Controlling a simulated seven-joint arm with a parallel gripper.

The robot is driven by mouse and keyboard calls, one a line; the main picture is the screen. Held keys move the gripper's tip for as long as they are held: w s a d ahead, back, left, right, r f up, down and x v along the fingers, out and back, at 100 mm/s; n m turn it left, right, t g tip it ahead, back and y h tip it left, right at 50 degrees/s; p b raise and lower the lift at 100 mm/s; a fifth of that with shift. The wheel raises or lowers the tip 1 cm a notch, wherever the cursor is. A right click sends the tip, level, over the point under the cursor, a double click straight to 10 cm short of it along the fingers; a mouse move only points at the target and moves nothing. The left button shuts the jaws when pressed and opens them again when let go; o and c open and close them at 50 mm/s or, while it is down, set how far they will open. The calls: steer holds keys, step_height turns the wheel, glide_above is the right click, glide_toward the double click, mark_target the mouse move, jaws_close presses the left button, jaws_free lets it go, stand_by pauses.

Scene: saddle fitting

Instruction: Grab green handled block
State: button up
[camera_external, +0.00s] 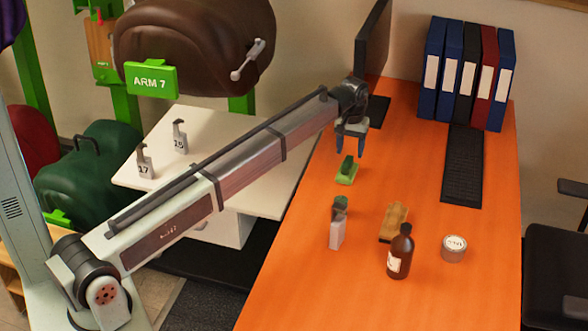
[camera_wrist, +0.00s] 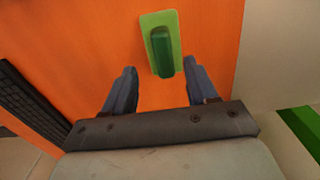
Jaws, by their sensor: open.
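The green handled block (camera_external: 346,176) lies on the orange table, a light green base with a darker green handle standing on top. My gripper (camera_external: 350,150) hangs above it with its two blue-grey fingers pointing down. In the wrist view the block (camera_wrist: 174,28) shows at the top centre, its handle lengthwise up the picture. My gripper (camera_wrist: 160,80) is open there and empty. The block's lower end lies near the right finger, and the handle is ahead of the fingertips, not visibly between them. I cannot tell the exact height gap.
On the orange table (camera_external: 290,270) stand a grey tagged item (camera_external: 337,232), a wooden block (camera_external: 393,222), a brown bottle (camera_external: 400,255) and a tin (camera_external: 453,248). A keyboard (camera_external: 463,165), a monitor (camera_external: 373,40) and several binders (camera_external: 468,75) are farther back. Table space around the green block is clear.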

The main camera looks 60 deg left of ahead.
mark_target(348, 160)
steer(key=shift+s+a+f, duration=0.1)
steer(key=shift+f, duration=1.3)
steer(key=shift+s+a+f, duration=0.1)
steer(key=shift+f, duration=1.3)
jaws_close()
